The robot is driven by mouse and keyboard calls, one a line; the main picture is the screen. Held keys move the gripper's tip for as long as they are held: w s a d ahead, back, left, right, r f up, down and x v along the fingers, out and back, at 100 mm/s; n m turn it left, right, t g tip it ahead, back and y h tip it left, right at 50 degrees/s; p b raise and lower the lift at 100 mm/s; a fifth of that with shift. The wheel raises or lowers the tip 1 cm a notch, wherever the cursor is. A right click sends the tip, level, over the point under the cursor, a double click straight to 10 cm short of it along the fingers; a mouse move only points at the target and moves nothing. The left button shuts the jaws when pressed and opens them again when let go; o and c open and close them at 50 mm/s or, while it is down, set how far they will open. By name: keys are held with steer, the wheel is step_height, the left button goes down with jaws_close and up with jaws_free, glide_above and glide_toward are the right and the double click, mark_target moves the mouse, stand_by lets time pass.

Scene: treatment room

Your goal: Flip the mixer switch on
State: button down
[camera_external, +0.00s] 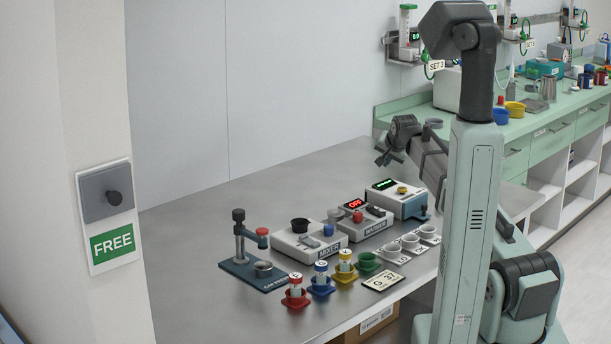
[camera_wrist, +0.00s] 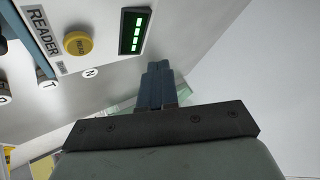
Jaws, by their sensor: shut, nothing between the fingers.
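The mixer (camera_external: 290,247) is a white box on the steel table in the external view, labelled MIXER at its front. A black round cup (camera_external: 300,225) sits on top. A grey lever-like part (camera_external: 310,241) and a blue knob (camera_external: 328,230) are on its top face; the lever's exact position is too small to tell. My gripper (camera_external: 382,158) is up and to the right of the mixer, in the air above the back of the table and apart from it. In the wrist view the fingers (camera_wrist: 158,82) are together with nothing between them.
Right of the mixer stand the warmer (camera_external: 375,222), its display reading OFF, and the reader (camera_external: 412,207), whose yellow button (camera_wrist: 78,43) shows in the wrist view. A stand (camera_external: 240,262) is to the left. Coloured cups with vials (camera_external: 321,281) are in front.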

steer(key=s+a+r+n+g, duration=0.2)
steer(key=s+a+n, duration=0.2)
steer(key=s+a, duration=0.3)
steer(key=s+a+r+n+g, duration=0.2)
steer(key=s+a+n, duration=0.3)
steer(key=s, duration=1)
steer(key=s+a+r+n+g, duration=0.1)
steer(key=s+a+n, duration=0.3)
steer(key=s+a, duration=0.4)
steer(key=s+r, duration=0.1)
steer(key=s, duration=0.2)
steer(key=shift+a+n+g+y, duration=0.3)
steer(key=shift+g, duration=0.1)
steer(key=shift+f, duration=0.1)
glide_above(305, 236)
steer(key=f, duration=1.1)
steer(key=shift+s+d, duration=0.25)
steer(key=shift+d, duration=0.05)
steer(key=shift+x, duration=1.1)
steer(key=shift+s+d, duration=0.1)
steer(key=shift+w+a+f+g, duration=0.25)
steer(key=shift+f+g, duration=0.05)
steer(key=shift+f, duration=0.05)
steer(key=shift+s+d, duration=0.3)
